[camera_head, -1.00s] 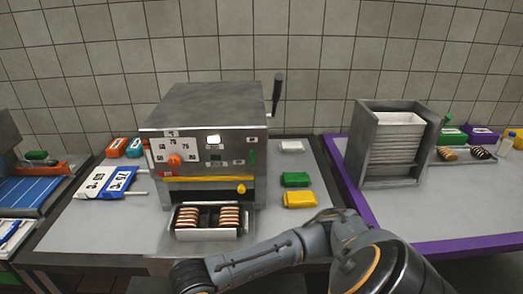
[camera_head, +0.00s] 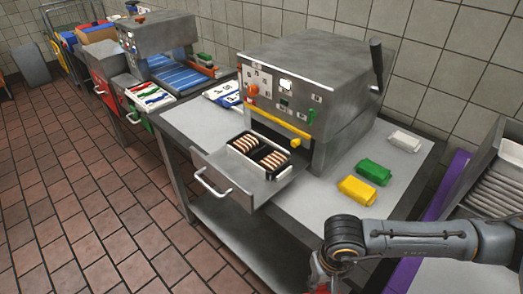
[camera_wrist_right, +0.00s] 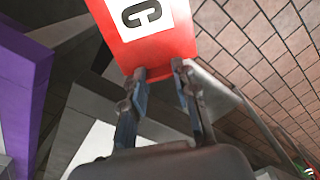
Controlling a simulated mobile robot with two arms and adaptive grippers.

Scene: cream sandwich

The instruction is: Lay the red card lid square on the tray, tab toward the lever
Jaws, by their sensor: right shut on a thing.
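The red card lid (camera_wrist_right: 150,32), with a white label and a black letter, is pinched at its near edge between the fingertips of my right gripper (camera_wrist_right: 160,72) in the right wrist view. In the head view only a sliver of red (camera_head: 321,286) shows by that gripper at the bottom edge. The dark lever (camera_head: 377,66) stands up at the machine's right side. The lid is well apart from the tray, to its lower right. My left gripper is out of view.
The grey machine (camera_head: 318,62) stands on the bench. Yellow (camera_head: 357,190), green (camera_head: 374,172) and white (camera_head: 404,141) packs lie right of it. The drawer's handle (camera_head: 213,183) sticks out over the bench front. Tiled floor is clear at left. A purple-edged table (camera_head: 447,184) is at right.

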